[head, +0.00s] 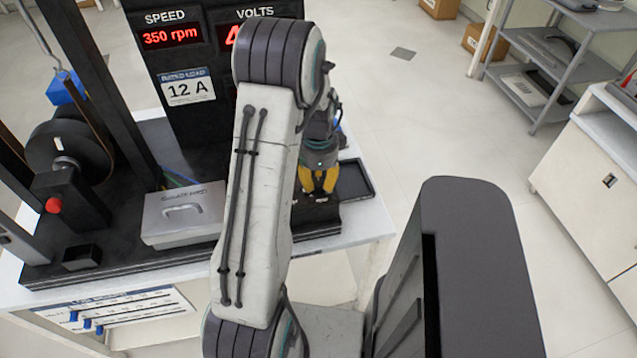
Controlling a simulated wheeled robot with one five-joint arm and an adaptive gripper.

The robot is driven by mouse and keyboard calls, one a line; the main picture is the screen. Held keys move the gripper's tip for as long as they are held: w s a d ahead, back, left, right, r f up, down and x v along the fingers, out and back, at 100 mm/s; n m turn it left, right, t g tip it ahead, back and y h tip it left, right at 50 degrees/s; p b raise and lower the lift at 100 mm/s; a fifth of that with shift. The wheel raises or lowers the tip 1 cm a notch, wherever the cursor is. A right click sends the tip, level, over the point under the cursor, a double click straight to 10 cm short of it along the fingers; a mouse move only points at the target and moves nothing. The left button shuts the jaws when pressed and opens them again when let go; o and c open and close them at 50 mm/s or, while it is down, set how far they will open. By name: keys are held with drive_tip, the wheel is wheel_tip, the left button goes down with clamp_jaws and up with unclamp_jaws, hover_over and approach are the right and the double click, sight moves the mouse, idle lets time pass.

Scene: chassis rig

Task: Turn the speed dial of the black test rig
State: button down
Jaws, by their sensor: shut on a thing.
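The black test rig (182,122) stands on a white table at the left. Its speed display (170,36) reads 350 rpm. The volts display is partly covered by my arm and shows a 4. My gripper (318,192) points down at the front right part of the rig's black base, with its yellow fingers closed together. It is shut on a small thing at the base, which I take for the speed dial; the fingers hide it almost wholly.
A grey lidded box (184,214) with a handle sits on the base, left of my arm. A red button (54,205) is further left. A black tray (356,180) lies just right of my gripper. Shelves (545,65) and a white cabinet (590,190) stand right, beyond open floor.

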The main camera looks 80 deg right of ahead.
drive_tip(key=n, duration=0.2)
drive_tip(key=n+b, duration=0.1)
drive_tip(key=shift+f+n, duration=0.2)
drive_tip(key=shift+n, duration=0.2)
drive_tip(key=n+b, duration=0.1)
drive_tip(key=n, duration=0.2)
drive_tip(key=shift+n+b, duration=0.3)
drive_tip(key=shift+b, duration=0.05)
drive_tip(key=n+b, duration=0.1)
drive_tip(key=n, duration=0.2)
drive_tip(key=shift+n, duration=0.3)
drive_tip(key=n, duration=0.3)
drive_tip(key=shift+a+n+b, duration=0.1)
drive_tip(key=shift+n+b, duration=0.2)
drive_tip(key=shift+b, duration=0.05)
drive_tip(key=n, duration=0.3)
drive_tip(key=shift+n+b, duration=0.3)
drive_tip(key=n, duration=0.3)
drive_tip(key=shift+n, duration=0.4)
drive_tip(key=n+b, duration=0.1)
drive_tip(key=n, duration=0.2)
drive_tip(key=shift+n, duration=2.1)
